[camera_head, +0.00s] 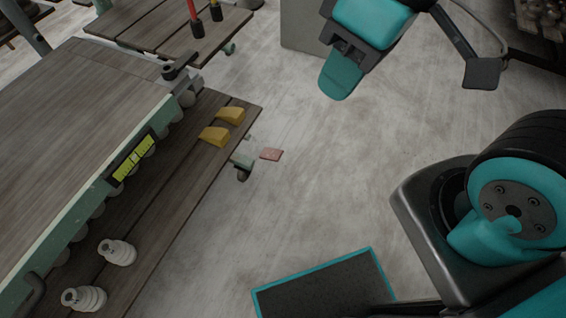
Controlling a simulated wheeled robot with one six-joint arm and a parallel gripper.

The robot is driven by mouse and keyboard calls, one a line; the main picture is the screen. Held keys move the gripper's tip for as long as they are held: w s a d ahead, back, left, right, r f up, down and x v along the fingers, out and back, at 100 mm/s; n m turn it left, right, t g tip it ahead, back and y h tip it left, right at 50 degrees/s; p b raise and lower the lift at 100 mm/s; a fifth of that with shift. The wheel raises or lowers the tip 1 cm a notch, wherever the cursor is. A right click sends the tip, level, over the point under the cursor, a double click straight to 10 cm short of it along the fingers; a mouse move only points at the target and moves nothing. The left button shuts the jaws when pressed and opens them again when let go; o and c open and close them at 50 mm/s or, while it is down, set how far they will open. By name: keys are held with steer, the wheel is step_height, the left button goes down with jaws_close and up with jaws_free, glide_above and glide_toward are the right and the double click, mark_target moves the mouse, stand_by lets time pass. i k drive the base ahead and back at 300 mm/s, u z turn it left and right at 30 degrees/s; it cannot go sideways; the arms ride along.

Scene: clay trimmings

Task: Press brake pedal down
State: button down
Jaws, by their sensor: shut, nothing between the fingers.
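A small flat red pedal (270,154) sticks out past the right edge of the wooden cart's lower shelf, low near the floor. It sits beside a pale green bracket and a dark caster (243,172) at the cart's corner. I cannot tell from this view whether the pedal is raised or pressed. My gripper (340,80) is at the top, right of the pedal and apart from it. Its teal fingers are shut with nothing between them and point down and slightly left. The pedal is in plain view.
The cart's wooden top (60,130) fills the left, with a black clamp handle (180,66) at its corner. Yellow wedges (214,136) and white ribbed pieces (117,252) lie on its lower shelf. Another wooden cart (150,25) stands behind. The middle floor (330,180) is clear.

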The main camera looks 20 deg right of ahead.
mark_target(274, 154)
steer(key=k, duration=0.2)
steer(key=u, duration=0.7)
steer(key=i, duration=0.8)
steer(key=z, duration=0.45)
